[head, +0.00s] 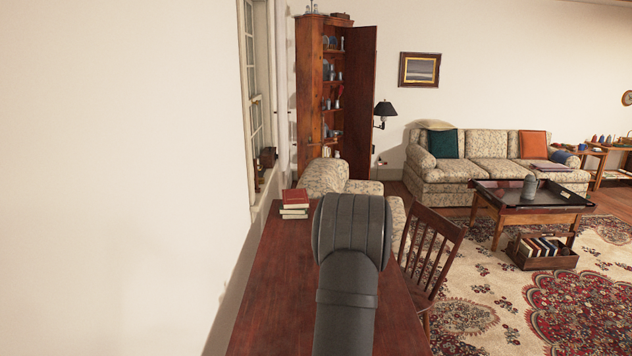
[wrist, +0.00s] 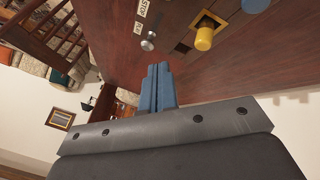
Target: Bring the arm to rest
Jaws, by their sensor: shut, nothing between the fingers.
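My gripper (wrist: 158,88) shows in the wrist view as two blue fingers pressed together with nothing between them. It points toward a dark red-brown wooden surface (wrist: 115,50). In the head view my dark grey arm reaches forward over the wooden table (head: 275,290), and my gripper is hidden behind it. I cannot tell the height of the fingers above the wood.
In the head view a stack of books (head: 294,203) lies at the table's far left, and a chair (head: 432,250) stands at right.

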